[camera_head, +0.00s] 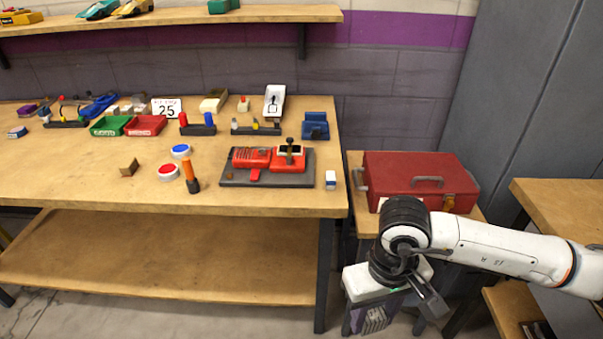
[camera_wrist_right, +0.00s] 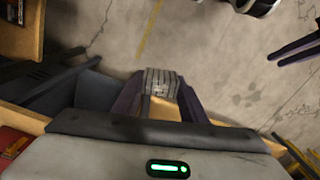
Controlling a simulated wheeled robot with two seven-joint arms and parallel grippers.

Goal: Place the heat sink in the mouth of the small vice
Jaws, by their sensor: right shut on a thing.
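The heat sink (camera_wrist_right: 160,83) is a small grey finned block. In the right wrist view it sits between the two fingertips of my right gripper (camera_wrist_right: 160,95), which is shut on it. In the head view my right gripper (camera_head: 375,316) hangs low at the right, below the table top and in front of the side stand; the finned heat sink shows at its lower end. The small blue vice (camera_head: 315,126) stands at the back right corner of the table, well away from the gripper. Its mouth is too small to make out. My left gripper is not in view.
A red toolbox (camera_head: 420,180) sits on the side stand behind my right arm. The table's right edge lies between gripper and vice.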

